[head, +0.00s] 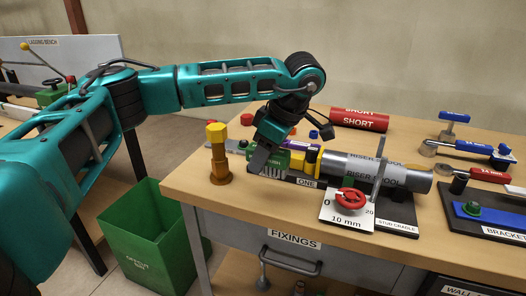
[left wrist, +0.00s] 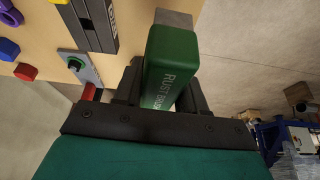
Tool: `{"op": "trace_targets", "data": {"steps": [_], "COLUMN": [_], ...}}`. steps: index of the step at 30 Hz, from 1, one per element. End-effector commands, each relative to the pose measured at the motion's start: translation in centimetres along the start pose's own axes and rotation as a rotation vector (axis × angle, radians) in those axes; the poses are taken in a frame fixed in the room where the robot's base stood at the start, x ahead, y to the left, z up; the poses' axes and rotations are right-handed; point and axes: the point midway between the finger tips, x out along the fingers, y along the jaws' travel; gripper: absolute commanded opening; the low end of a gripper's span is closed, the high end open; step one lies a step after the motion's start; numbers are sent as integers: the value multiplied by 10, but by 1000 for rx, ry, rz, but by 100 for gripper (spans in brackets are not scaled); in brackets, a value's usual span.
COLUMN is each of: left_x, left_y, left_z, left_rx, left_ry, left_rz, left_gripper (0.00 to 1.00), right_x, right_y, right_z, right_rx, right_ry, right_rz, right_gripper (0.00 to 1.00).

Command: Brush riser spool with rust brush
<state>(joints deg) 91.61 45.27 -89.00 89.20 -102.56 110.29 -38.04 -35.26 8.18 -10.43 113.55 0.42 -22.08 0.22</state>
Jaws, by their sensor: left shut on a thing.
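The riser spool (head: 405,179) is a grey metal cylinder labelled RISER SPOOL, lying in the black stub cradle (head: 398,213) on the bench in the head view. My left gripper (head: 264,156) is to the left of the spool, low over the bench. It is shut on the green rust brush (left wrist: 171,70), whose lettering shows in the left wrist view between the fingers. In the head view the green brush (head: 284,161) is partly hidden by the gripper and is apart from the spool. My right gripper is not in view.
A yellow-topped brass post (head: 218,155) stands close left of the gripper. A white dial plate with a red handwheel (head: 350,199) stands before the spool. A red SHORT cylinder (head: 359,119) lies behind. A green bin (head: 150,240) is on the floor.

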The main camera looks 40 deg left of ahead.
Motion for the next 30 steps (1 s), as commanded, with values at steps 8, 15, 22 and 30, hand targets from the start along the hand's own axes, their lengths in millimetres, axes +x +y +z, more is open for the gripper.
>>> {"op": "trace_targets", "data": {"steps": [8, 15, 22, 30], "left_x": [9, 9, 9, 9], "left_y": [0, 0, 0, 0], "left_z": [4, 4, 4, 4], "left_rx": [0, 0, 0, 0], "left_ry": [-1, -1, 0, 0], "left_rz": [1, 0, 0, 0], "left_gripper": [16, 43, 65, 70], "right_x": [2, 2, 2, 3], "right_y": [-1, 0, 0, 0], "right_z": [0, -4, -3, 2], "right_rx": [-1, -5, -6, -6], "right_ry": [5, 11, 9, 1], "right_rz": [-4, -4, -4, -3], "right_gripper": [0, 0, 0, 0]}}
